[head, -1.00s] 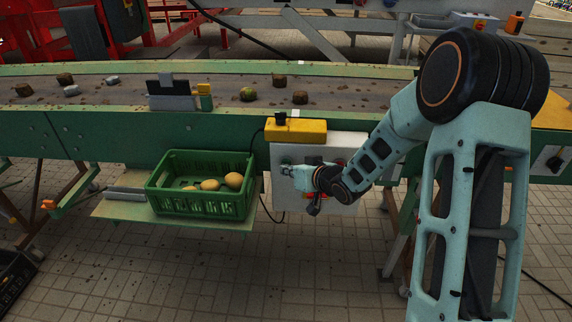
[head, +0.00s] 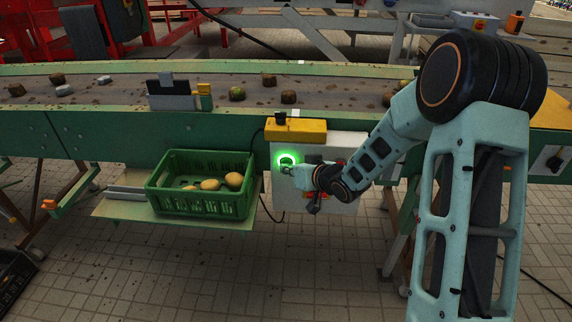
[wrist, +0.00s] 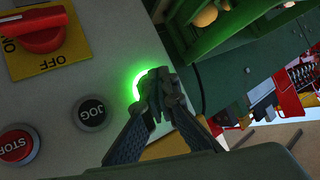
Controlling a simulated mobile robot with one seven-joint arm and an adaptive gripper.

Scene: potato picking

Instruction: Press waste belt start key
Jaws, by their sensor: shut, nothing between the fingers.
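The waste belt start key (head: 286,160) glows bright green on the upper left of a pale control box (head: 282,203). My gripper (head: 287,170) is shut and empty, with its tips right at the key. In the wrist view the shut fingertips (wrist: 156,88) cover much of the green-lit key (wrist: 139,82). I cannot tell whether they still touch it. Beside the key in the wrist view are a black JOG button (wrist: 91,113), a red STOP button (wrist: 15,145) and a red rotary switch (wrist: 35,27) on a yellow plate.
A green crate (head: 200,205) with several potatoes stands on a shelf left of the box. The conveyor belt (head: 130,90) behind carries dark lumps and pale stones. A yellow block (head: 296,131) sits on top of the box.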

